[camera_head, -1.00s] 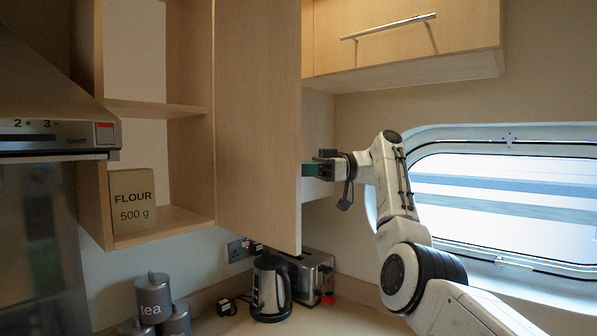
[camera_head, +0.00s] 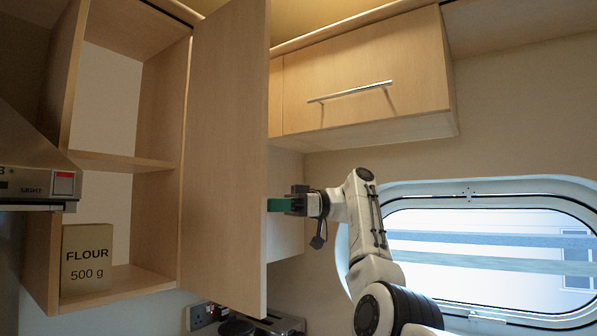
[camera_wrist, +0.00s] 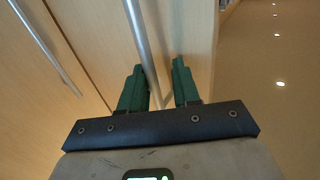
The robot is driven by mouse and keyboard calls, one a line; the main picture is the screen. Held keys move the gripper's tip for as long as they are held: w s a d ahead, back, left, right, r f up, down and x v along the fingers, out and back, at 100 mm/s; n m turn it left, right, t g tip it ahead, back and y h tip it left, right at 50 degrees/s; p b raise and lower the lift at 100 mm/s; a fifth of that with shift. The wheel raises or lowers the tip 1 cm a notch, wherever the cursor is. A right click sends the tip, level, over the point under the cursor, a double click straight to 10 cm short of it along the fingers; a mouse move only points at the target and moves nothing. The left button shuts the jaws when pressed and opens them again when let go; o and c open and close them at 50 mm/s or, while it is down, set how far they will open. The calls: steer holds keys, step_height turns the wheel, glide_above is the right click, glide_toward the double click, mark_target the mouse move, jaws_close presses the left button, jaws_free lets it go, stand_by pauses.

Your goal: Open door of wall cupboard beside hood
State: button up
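The wall cupboard (camera_head: 122,161) beside the hood stands open, with shelves and a flour box (camera_head: 87,258) showing inside. Its wooden door (camera_head: 225,150) is swung far out towards me. My gripper (camera_head: 276,205) is at the door's right side, low down, with its green fingers partly hidden by the door's edge. In the wrist view, the door's silver bar handle (camera_wrist: 138,38) runs down between my two green fingers (camera_wrist: 159,85). The fingers are apart, with a gap beside the bar, so they look open around it. The handle is hidden in the head view.
The hood (camera_head: 35,170) is at the left. A second cupboard (camera_head: 365,85) with a horizontal handle hangs behind the door, above my gripper. An oval porthole (camera_head: 480,250) is at the right. A toaster (camera_head: 280,324) and kettle stand below.

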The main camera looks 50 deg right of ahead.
steer(key=s+a+r+b, duration=0.4)
steer(key=s+r+b, duration=0.2)
steer(key=s, duration=0.6)
step_height(320, 180, up, 2)
steer(key=shift+r, duration=0.15)
steer(key=shift+w, duration=0.1)
